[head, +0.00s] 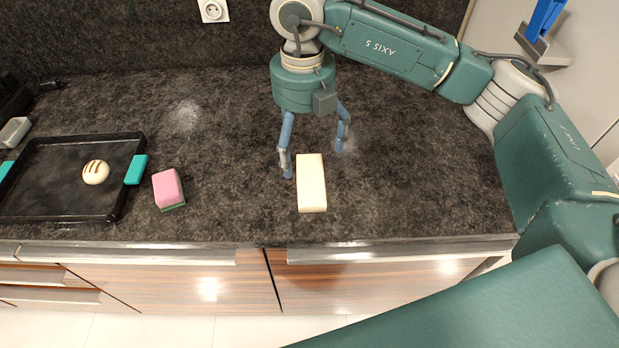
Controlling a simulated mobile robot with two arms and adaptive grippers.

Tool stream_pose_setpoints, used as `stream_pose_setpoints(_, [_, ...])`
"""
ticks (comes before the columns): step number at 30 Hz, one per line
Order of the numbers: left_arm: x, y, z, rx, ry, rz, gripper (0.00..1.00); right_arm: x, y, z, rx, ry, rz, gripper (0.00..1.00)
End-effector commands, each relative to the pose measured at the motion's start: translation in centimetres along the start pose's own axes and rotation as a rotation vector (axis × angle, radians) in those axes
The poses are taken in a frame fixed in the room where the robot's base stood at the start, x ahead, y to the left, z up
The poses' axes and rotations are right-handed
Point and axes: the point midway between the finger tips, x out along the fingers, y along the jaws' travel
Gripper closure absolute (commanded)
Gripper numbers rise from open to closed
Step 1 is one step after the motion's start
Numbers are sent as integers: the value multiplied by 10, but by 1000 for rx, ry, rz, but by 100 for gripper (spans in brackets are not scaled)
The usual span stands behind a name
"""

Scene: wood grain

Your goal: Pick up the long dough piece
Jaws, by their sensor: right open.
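The long dough piece (312,184) is a pale, cream-coloured block lying on the dark stone counter, its long side running from back to front near the counter's front edge. My right gripper (314,163) hangs over the counter just behind the dough, with its two blue fingers spread wide. The left finger comes down beside the dough's far left corner, and the right finger is behind and to the right of it. The gripper is open and empty. I cannot tell whether the left finger touches the dough. My left gripper is not in view.
A black tray (55,205) with teal handles stands at the left, with a round striped bun (96,172) on it. A pink and green sponge (168,188) lies between tray and dough. The counter right of the dough is clear. A wall socket (213,10) is behind.

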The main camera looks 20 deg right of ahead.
Motion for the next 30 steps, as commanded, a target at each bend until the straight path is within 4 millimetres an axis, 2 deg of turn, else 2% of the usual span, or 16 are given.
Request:
stream_pose_setpoints(6, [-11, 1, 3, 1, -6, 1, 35, 34, 1, -2, -4, 6, 1, 7])
stream_pose_setpoints(14, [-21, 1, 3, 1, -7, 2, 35, 54, 1, 0, -5, 8, 2, 7])
stream_pose_setpoints(18, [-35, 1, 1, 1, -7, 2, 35, 75, 0, 3, -5, 8, 2, 7])
stream_pose_setpoints(21, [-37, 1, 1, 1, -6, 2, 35, 90, 1, 3, -5, 7, 3, 7])
stream_pose_setpoints(24, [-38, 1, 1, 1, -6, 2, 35, 97, 1, 3, -7, 6, 5, 7])
stream_pose_setpoints(30, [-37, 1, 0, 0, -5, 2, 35, 98, 2, 4, -7, 5, 5, 7])
